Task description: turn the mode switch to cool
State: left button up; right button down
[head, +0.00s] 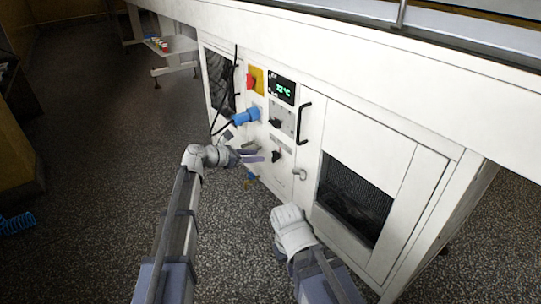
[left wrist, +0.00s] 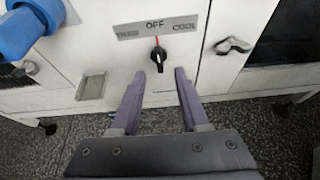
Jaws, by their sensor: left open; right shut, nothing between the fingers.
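The mode switch is a black knob (left wrist: 159,56) on the white panel. A red line above it points up at OFF on the grey label plate (left wrist: 157,27), which has COOL at its right end. In the head view the switch (head: 276,156) is the lower black knob. My left gripper (left wrist: 160,76) is open and empty, its purple fingers pointing at the panel just below and to either side of the knob, apart from it. In the head view my left gripper (head: 260,157) is left of the switch. My right gripper (head: 288,213) is low before the cabinet; its fingers are hard to make out.
A blue plug (head: 245,117) with a black cable sticks out left of the switch. Above are another black knob (head: 276,122), a green display (head: 283,90) and a red switch on yellow (head: 254,80). A latch handle (left wrist: 233,45) sits to the right.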

aim_at(275, 156)
pick_arm(q)
jog(key=b+x, duration=0.3)
jog(key=x, duration=0.4)
jog(key=shift+w+d, duration=0.3)
jog(key=shift+w, duration=0.05)
grip_shut()
